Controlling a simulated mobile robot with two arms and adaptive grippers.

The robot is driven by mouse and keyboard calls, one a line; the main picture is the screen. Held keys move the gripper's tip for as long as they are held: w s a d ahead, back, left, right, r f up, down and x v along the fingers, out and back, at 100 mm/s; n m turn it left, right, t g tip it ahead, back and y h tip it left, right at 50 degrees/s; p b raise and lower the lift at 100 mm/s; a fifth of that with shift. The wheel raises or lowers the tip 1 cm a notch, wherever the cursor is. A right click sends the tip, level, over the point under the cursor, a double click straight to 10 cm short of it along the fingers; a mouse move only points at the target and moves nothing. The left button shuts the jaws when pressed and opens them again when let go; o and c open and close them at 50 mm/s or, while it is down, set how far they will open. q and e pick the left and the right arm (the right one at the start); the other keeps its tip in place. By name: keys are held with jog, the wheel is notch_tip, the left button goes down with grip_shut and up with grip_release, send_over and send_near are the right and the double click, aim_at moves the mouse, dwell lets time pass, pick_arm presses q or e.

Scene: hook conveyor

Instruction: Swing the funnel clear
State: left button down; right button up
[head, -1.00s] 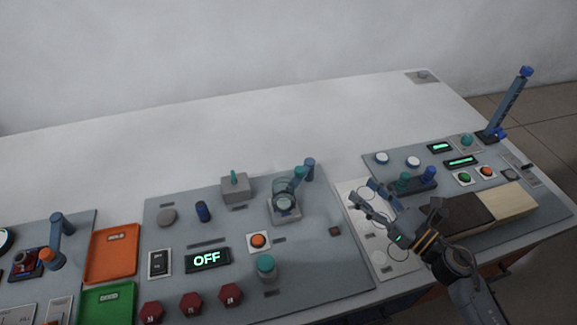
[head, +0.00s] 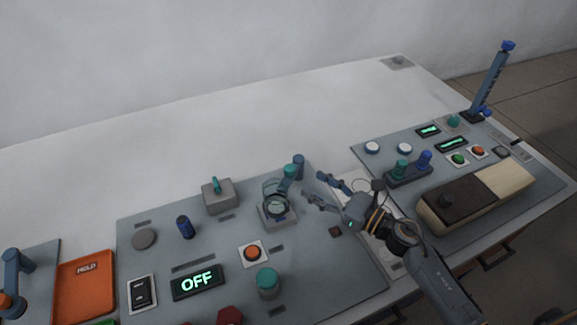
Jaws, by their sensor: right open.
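The funnel (head: 275,207) is a small see-through cup with a dark rim. It sits over a square grey block on the middle panel. A teal arm (head: 288,172) joins it to a short blue post (head: 298,166) behind and to its right. My right gripper (head: 315,188) is open and empty, just right of the funnel and post, with its fingers pointing left toward them. A gap shows between its fingertips and the funnel. My left gripper is not in view.
A grey box with a teal lever (head: 217,196) and a blue knob (head: 185,227) stand left of the funnel. An orange button (head: 252,253), an OFF display (head: 197,282) and a teal-topped cylinder (head: 268,284) are in front. The white table behind is clear.

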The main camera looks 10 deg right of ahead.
aim_at(294, 172)
jog(key=p+x, duration=0.1)
jog(key=x, duration=0.7)
jog(key=shift+w+p, duration=0.1)
jog(key=shift+p, duration=0.25)
jog(key=shift+w+a, duration=0.4)
grip_shut()
